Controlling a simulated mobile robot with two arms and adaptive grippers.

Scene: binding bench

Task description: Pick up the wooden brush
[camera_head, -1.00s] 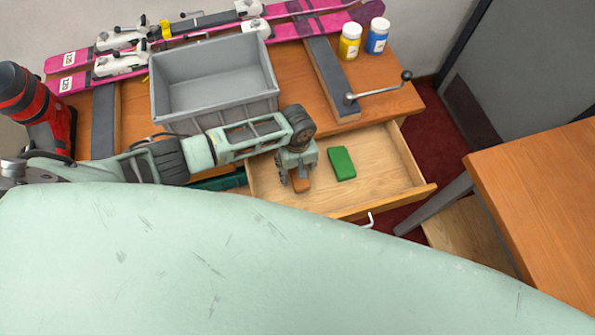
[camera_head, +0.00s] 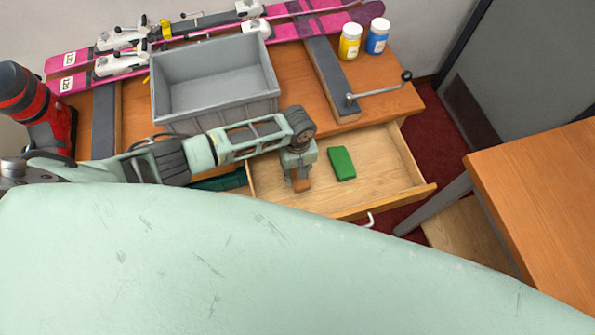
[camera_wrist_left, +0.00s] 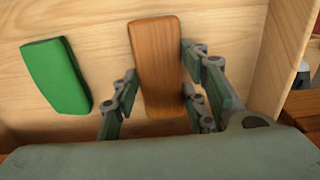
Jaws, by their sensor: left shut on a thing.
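The wooden brush (camera_head: 301,185) is a brown block in the open drawer (camera_head: 352,206). In the left wrist view the brush (camera_wrist_left: 159,65) stretches away from my left gripper (camera_wrist_left: 160,100), its near part between the two fingers. My left gripper (camera_head: 299,175) points down into the drawer and is shut on the brush. In the head view the gripper hides most of the brush. I cannot tell whether the brush is clear of the drawer floor. My right gripper is not in view.
A green block (camera_head: 341,163) lies in the drawer beside the brush. A grey bin (camera_head: 215,85), pink skis (camera_head: 290,25), two jars and a red drill (camera_head: 38,105) stand on the bench. The drawer's right part is free.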

